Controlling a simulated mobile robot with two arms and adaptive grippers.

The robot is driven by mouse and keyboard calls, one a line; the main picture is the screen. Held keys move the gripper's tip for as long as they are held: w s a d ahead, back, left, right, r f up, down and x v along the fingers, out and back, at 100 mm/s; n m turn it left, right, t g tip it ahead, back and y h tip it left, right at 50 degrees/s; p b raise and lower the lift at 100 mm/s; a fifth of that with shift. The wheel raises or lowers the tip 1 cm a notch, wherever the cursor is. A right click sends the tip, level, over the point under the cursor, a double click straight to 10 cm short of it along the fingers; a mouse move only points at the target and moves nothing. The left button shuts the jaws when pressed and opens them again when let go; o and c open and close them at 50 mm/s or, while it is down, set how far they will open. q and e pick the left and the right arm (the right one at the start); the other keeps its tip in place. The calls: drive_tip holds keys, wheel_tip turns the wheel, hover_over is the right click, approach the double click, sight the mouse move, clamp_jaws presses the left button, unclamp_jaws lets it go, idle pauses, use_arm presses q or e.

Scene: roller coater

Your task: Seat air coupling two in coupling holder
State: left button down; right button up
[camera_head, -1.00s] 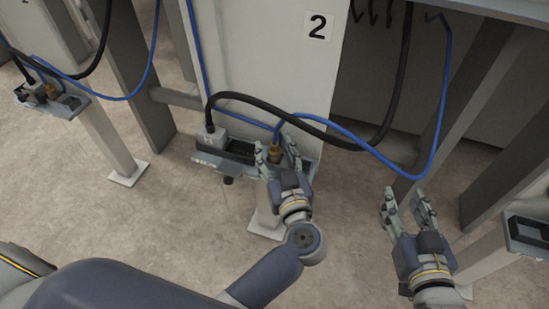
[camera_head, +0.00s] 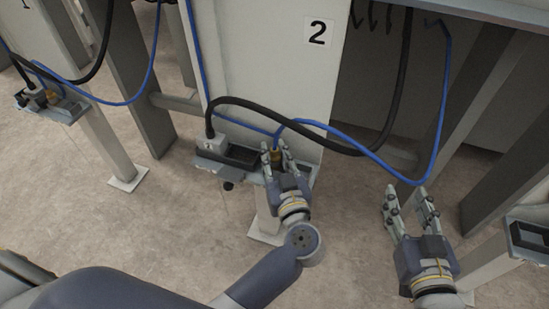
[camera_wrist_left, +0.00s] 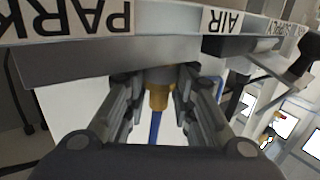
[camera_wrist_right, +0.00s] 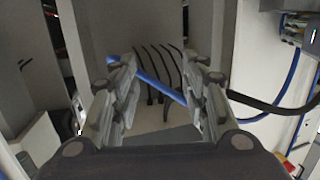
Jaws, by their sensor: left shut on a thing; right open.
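The air coupling (camera_head: 276,155) is a brass fitting on a blue hose (camera_head: 350,147), at the right part of the coupling holder (camera_head: 212,160) under the sign 2. My left gripper (camera_head: 275,151) is shut around the coupling. In the left wrist view the brass coupling (camera_wrist_left: 158,92) stands between the fingers (camera_wrist_left: 157,100), close to the holder's edge (camera_wrist_left: 120,62) with the labels PARK and AIR. Whether it is fully seated is hidden. My right gripper (camera_head: 411,193) is open and empty, right of the holder; its fingers also show in the right wrist view (camera_wrist_right: 160,80).
A grey plug with a black cable (camera_head: 212,140) sits at the holder's left end. The black cable and blue hose loop across the opening to the right. Another holder (camera_head: 52,108) stands at left, and part of one (camera_head: 530,235) at right. The floor in front is free.

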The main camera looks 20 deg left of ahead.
sight(274, 155)
use_arm(q)
drive_tip(key=shift+r, duration=0.2)
wheel_tip(274, 155, up, 3)
drive_tip(key=shift+r+p, duration=0.15)
drive_tip(key=shift+p, duration=1.1)
drive_tip(key=s, duration=0.1)
drive_tip(key=s+a+p, duration=0.1)
drive_tip(key=shift+s+r, duration=0.1)
drive_tip(key=shift+s, duration=0.2)
drive_tip(key=s+a+r+p, duration=0.1)
drive_tip(key=s+a+p, duration=0.2)
drive_tip(key=s, duration=0.9)
drive_tip(key=a, duration=0.2)
drive_tip(key=shift+a, duration=0.4)
use_arm(e)
drive_tip(key=s+d+f+g+h, duration=0.1)
drive_tip(key=s+d+f+g, duration=0.2)
drive_tip(key=s+f+g, duration=0.3)
drive_tip(key=s+d+f+g+h, duration=0.2)
drive_tip(key=s+f+g, duration=0.4)
drive_tip(key=s, duration=0.5)
drive_tip(key=shift+d+f+m, duration=0.3)
drive_tip(key=shift+d+f, duration=0.25)
drive_tip(key=shift+d, duration=0.2)
